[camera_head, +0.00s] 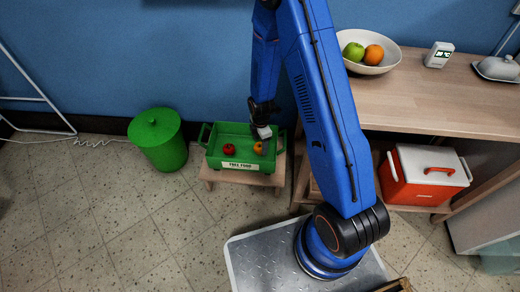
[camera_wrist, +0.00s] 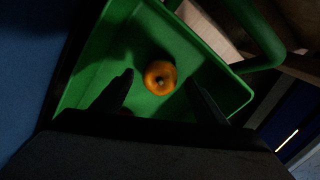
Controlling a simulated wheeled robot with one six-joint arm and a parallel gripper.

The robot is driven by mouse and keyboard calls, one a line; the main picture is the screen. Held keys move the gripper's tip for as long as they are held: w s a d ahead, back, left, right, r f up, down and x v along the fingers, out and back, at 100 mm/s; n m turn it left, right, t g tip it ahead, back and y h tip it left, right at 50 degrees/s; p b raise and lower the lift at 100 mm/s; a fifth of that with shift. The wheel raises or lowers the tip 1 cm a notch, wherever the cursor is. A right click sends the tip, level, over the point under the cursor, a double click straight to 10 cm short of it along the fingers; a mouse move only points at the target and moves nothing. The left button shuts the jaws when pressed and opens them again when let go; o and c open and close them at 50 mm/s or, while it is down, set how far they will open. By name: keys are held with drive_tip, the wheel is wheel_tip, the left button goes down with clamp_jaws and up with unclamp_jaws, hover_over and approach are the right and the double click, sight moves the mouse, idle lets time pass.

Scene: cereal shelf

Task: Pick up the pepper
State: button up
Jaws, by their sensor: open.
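An orange-yellow pepper (camera_wrist: 160,77) lies in a green tray (camera_wrist: 238,92), its stem facing the camera. In the head view the pepper (camera_head: 258,147) shows in the right part of the tray (camera_head: 215,149), partly below my gripper (camera_head: 263,133). In the wrist view my gripper (camera_wrist: 160,88) is open and empty, with one dark finger on each side of the pepper and the pepper showing a little beyond the fingertips. I cannot tell the exact gap in height. A red round item (camera_head: 228,149) lies in the tray's left part.
The tray has raised walls and a handle (camera_wrist: 262,40), and stands on a low wooden stool (camera_head: 208,172). A green lidded bin (camera_head: 158,140) stands to the left. A wooden shelf with a red cooler box (camera_head: 425,175) and a fruit bowl (camera_head: 368,55) is to the right.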

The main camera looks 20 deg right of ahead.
drive_tip(key=shift+f, duration=0.9)
drive_tip(key=c, duration=1.1)
drive_tip(key=shift+r, duration=0.15)
